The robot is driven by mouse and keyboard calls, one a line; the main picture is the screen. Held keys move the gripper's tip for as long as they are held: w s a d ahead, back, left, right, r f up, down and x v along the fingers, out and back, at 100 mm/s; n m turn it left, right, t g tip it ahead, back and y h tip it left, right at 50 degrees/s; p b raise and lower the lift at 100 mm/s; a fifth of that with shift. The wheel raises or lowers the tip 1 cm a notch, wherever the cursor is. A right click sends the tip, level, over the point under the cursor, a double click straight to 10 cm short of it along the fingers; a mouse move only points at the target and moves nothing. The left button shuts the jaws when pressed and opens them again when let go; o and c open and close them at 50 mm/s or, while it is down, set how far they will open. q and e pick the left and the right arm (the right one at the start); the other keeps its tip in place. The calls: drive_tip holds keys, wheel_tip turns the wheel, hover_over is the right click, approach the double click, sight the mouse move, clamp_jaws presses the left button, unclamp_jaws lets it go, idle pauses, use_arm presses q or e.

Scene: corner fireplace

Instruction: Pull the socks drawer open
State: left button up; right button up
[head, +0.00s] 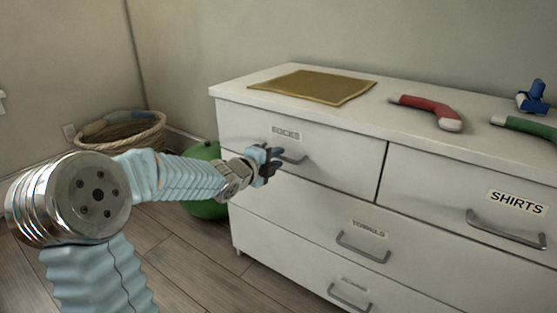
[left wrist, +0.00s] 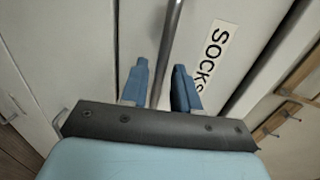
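The white socks drawer (head: 345,165), labelled SOCKS, is at the top left of a white chest. Its face looks flush with the chest front. The grey bar handle (head: 296,159) is partly hidden by my left gripper (head: 274,156), which is at its left part. In the left wrist view, the handle (left wrist: 173,22) runs between the two blue fingers of my left gripper (left wrist: 162,80). The fingers are apart, with a gap seeming to show on both sides of the bar. The SOCKS label (left wrist: 216,52) is right of the fingers. My right gripper is out of view.
The SHIRTS drawer (head: 455,190) is to the right and the TOWELS drawer (head: 300,220) below. On top lie a tan mat (head: 312,86), a red sock-like item (head: 428,110), a green one (head: 525,126) and a blue object (head: 533,97). A basket (head: 150,140) and green round object (head: 205,207) stand left.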

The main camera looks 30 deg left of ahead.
use_arm(q)
drive_tip(key=shift+x, duration=1)
drive_tip(key=shift+c, duration=0.4)
drive_tip(key=shift+s, duration=0.1)
clamp_jaws()
